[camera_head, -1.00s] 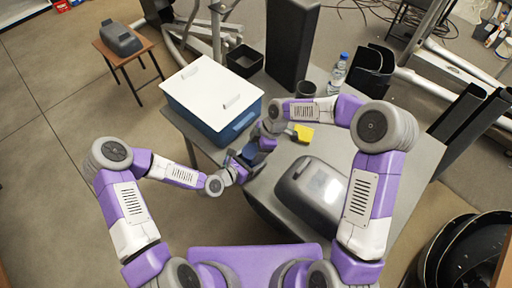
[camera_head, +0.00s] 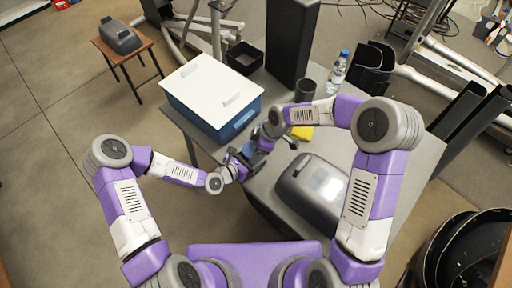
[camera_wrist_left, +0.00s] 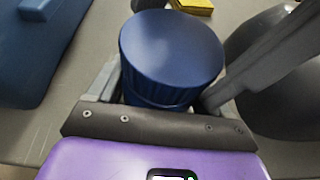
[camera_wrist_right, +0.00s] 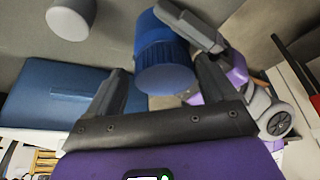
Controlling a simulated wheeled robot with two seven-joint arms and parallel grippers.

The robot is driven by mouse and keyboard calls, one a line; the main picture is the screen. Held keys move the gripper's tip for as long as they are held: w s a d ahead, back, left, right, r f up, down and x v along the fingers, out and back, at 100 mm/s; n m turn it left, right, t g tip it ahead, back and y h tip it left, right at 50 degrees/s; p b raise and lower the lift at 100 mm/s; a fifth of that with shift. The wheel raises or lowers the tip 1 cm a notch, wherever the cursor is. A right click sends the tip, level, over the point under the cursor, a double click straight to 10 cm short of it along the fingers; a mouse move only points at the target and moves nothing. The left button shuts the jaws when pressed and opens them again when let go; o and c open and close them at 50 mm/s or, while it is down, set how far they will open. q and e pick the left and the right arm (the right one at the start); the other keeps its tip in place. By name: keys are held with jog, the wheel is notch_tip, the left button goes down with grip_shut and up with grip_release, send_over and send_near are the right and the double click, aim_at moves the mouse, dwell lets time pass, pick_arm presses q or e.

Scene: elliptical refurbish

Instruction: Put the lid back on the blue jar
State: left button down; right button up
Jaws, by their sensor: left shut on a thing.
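The blue jar is mostly hidden in the head view, where a little dark blue shows between the grippers. In the left wrist view the blue jar (camera_wrist_left: 165,100) stands between my left fingers, with its round blue lid (camera_wrist_left: 172,45) on top, seemingly level. The right wrist view shows the ribbed blue jar and lid (camera_wrist_right: 165,75) beyond my right fingertips. My left gripper (camera_head: 246,160) is shut on the jar. My right gripper (camera_head: 272,140) is open, its fingers apart on either side of the lid. I cannot tell whether the lid is fully seated.
A blue box with a white lid (camera_head: 205,85) stands at the table's left. A yellow block (camera_head: 302,133) and a grey rounded case (camera_head: 310,188) lie to the right. A dark cup (camera_head: 305,90) and a water bottle (camera_head: 337,72) stand behind. The table's right side is partly clear.

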jog(key=shift+s+a, duration=0.15)
jog(key=shift+s, duration=0.15)
jog(key=shift+r, duration=0.1)
notch_tip(320, 180, up, 4)
jog(key=shift+w+r, duration=0.1)
jog(key=shift+r, duration=0.05)
dwell(0.3)
jog(key=shift+c, duration=0.2)
